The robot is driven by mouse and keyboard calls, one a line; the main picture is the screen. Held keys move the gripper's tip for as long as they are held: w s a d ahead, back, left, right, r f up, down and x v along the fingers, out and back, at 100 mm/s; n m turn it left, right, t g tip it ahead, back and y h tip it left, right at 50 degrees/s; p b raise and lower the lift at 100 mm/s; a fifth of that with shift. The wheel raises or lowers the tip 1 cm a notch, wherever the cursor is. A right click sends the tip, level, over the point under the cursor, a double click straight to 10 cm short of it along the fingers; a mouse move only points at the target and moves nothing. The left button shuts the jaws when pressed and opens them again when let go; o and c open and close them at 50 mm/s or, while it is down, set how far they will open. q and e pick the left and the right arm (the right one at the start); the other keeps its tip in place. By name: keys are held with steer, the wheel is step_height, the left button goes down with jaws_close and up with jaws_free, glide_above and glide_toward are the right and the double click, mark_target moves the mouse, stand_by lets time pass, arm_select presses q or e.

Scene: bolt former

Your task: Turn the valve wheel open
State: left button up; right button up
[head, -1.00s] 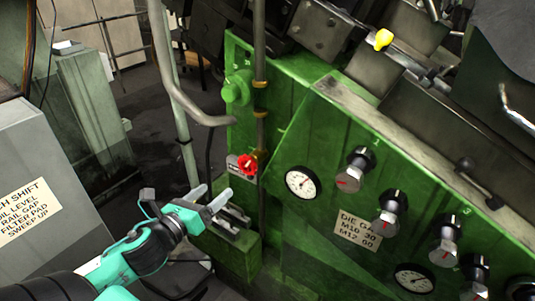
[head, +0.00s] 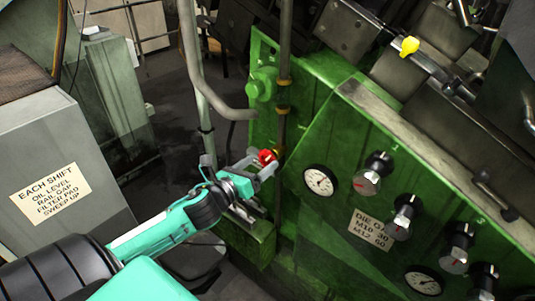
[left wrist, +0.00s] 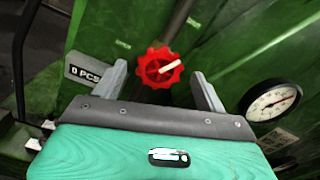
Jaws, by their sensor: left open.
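The red valve wheel (head: 267,157) is on the green machine's front, beside a vertical pipe. It is partly hidden by my gripper in the head view. In the left wrist view the wheel (left wrist: 162,68) shows whole, with a pale bar on its face. My left gripper (head: 262,166) is open at the wheel. In the left wrist view its two grey fingers (left wrist: 163,82) stand apart, one on each side of the wheel's lower part, with clear gaps. I cannot tell how deep the wheel sits between them. My right gripper is not in view.
A pressure gauge (head: 320,181) sits just right of the wheel, with several black-and-silver knobs (head: 372,174) beyond it. A bent grey pipe (head: 195,75) stands left of the wheel. A grey cabinet (head: 60,150) with a label is at the left. A green ledge (head: 250,238) lies below the gripper.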

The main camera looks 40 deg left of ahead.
mark_target(265, 159)
arm_select(q)
steer(key=shift+w+d+p, duration=0.15)
steer(key=shift+w+p, duration=0.45)
steer(key=shift+w, duration=1.65)
steer(key=c, duration=1)
